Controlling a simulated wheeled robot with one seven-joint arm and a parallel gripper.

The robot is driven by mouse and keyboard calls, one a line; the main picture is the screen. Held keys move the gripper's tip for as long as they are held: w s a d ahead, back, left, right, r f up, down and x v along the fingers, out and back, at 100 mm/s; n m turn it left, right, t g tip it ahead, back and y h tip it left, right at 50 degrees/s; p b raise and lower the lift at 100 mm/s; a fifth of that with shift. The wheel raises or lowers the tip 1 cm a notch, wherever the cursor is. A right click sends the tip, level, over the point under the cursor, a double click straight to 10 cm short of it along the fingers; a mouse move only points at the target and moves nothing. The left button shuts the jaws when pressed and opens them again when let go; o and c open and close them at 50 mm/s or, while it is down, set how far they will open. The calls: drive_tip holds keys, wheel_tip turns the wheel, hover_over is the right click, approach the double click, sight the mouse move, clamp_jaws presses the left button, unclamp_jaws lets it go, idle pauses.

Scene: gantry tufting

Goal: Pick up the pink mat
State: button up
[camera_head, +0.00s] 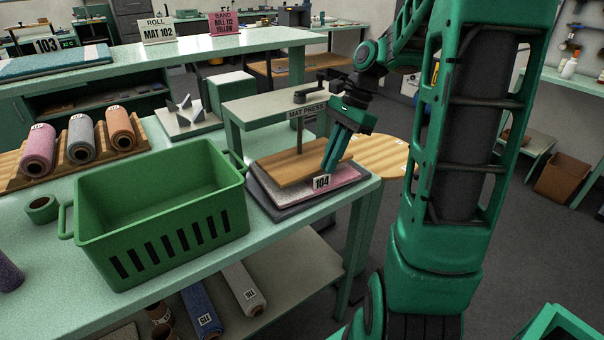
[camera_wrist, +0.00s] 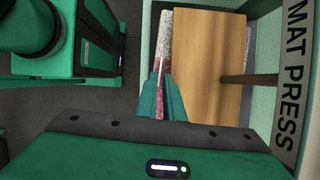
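The pink mat (camera_head: 345,178) lies flat in the mat press, mostly hidden under a wooden pressing board (camera_head: 292,164). Its speckled pink and white edge sticks out in front and at the right, with a tag 104 (camera_head: 321,182) at the front. In the wrist view, a strip of the mat (camera_wrist: 166,35) shows left of the board (camera_wrist: 205,60). My gripper (camera_head: 325,168) points down at the mat's exposed edge, beside the board. In the wrist view its two fingers (camera_wrist: 162,78) stand apart, with pink showing between them. Whether the fingertips touch the mat is unclear.
The mat press (camera_head: 258,106) has a post and top beam close beside my gripper. A green crate (camera_head: 160,240) stands left of it on the bench. Rolls (camera_head: 82,137) lie on a wooden rack behind. Open floor shows right of the bench.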

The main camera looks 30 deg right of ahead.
sight(320, 183)
drive_tip(key=shift+x, duration=1.55)
drive_tip(key=shift+d, duration=0.1)
clamp_jaws()
drive_tip(key=shift+r, duration=0.15)
